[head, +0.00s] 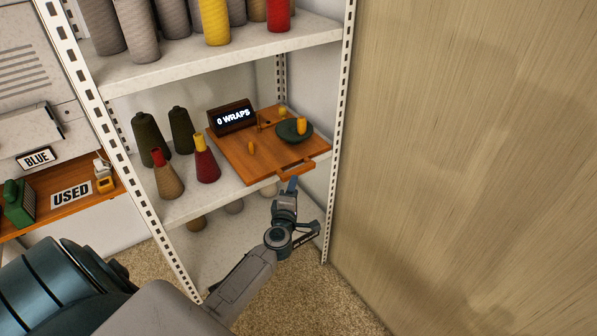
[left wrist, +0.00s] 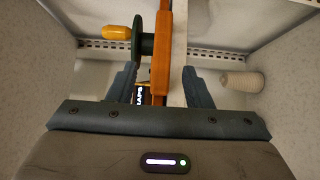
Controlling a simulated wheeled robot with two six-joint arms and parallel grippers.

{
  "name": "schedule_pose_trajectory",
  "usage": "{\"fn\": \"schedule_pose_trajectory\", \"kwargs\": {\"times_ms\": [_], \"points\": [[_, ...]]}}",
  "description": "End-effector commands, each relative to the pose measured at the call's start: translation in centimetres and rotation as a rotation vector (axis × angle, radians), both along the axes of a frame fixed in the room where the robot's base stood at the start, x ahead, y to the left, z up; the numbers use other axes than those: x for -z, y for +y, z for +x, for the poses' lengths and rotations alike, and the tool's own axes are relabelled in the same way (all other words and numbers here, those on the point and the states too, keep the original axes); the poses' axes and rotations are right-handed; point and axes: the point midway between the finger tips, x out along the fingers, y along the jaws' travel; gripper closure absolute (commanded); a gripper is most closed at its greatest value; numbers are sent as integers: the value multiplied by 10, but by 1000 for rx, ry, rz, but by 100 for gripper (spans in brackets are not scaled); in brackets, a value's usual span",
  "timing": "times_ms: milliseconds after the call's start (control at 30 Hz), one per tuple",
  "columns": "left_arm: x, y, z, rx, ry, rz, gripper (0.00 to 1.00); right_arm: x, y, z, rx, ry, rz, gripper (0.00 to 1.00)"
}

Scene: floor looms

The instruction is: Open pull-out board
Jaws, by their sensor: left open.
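The pull-out board (head: 232,150) is an orange-brown wooden board on the middle shelf, with a handle (head: 298,170) at its front edge. My left gripper (head: 292,185) is just in front of and below the handle in the head view. In the left wrist view my left gripper (left wrist: 160,74) is open, one finger on each side of the board's edge (left wrist: 161,50). I cannot tell whether the fingers touch it. My right gripper is in neither view.
A "0 WRAPS" display (head: 233,117) and a dark green dish (head: 294,130) with a yellow piece are on the board. Yarn cones (head: 206,160) stand left of it. A perforated post (head: 340,120) and a wooden panel (head: 460,150) bound the right side.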

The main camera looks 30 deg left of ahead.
Motion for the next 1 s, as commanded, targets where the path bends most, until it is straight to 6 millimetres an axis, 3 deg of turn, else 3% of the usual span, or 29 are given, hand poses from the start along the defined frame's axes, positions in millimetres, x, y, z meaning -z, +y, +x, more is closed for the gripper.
{"fn": "schedule_pose_trajectory", "kwargs": {"times_ms": [167,400,567,833,867,1000], "points": [[-1,14,34,0,-1,2,55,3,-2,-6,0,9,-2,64],[1,28,68,1,0,3,55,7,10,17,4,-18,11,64],[0,32,78,2,1,3,55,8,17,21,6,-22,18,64],[0,33,79,2,1,3,55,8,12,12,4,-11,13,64],[0,33,79,2,1,3,56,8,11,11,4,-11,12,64],[0,33,79,2,1,3,84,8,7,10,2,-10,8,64]]}}
